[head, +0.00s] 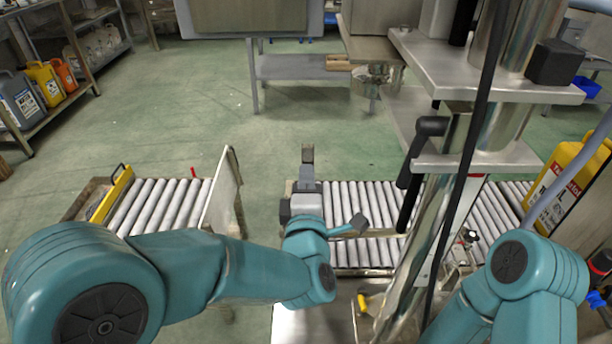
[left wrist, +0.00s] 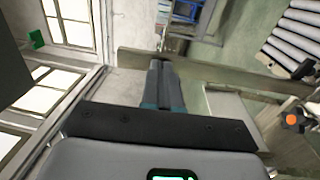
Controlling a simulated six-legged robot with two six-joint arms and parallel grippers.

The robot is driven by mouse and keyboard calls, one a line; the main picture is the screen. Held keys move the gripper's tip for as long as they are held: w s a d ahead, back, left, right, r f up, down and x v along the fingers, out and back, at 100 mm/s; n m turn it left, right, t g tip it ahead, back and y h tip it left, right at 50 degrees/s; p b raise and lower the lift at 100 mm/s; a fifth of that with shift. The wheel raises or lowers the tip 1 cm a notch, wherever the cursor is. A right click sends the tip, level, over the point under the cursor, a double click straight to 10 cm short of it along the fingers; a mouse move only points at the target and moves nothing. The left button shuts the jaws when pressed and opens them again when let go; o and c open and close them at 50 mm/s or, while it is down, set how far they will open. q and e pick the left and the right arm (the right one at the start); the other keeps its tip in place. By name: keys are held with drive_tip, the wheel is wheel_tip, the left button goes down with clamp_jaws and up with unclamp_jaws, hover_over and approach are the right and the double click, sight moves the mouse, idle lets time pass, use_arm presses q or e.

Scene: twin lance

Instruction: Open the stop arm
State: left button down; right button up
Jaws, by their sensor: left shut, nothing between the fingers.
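My left gripper (head: 307,156) points away from me at the left end of the right roller conveyor. It also shows in the left wrist view (left wrist: 161,62), where its fingers are together with nothing between them. A thin pale bar (head: 382,232) with a dark square end runs over the right conveyor near the metal post; it may be the stop arm, but I cannot tell for sure. A long beam (left wrist: 235,77) crosses behind the fingers in the left wrist view; whether they touch is unclear. My right arm shows at the lower right, its gripper out of view.
The right roller conveyor (head: 350,200) runs behind the metal post (head: 425,235). A left roller conveyor (head: 160,203) has an upright pale plate (head: 221,195) at its right end, with a floor gap between the conveyors. A yellow jug (head: 568,180) stands at right.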

sight(306, 161)
use_arm(q)
drive_tip(key=w+g+p, duration=0.1)
drive_tip(key=w, duration=0.1)
drive_tip(key=w+r+p, duration=0.1)
drive_tip(key=p, duration=0.1)
drive_tip(key=shift+w+a+r+g, duration=0.1)
drive_tip(key=shift+w+r+g, duration=0.05)
drive_tip(key=shift+w+g, duration=0.25)
drive_tip(key=shift+w+f+p, duration=0.2)
drive_tip(key=shift+w+p, duration=0.15)
drive_tip(key=shift+w, duration=0.1)
drive_tip(key=shift+f, duration=0.1)
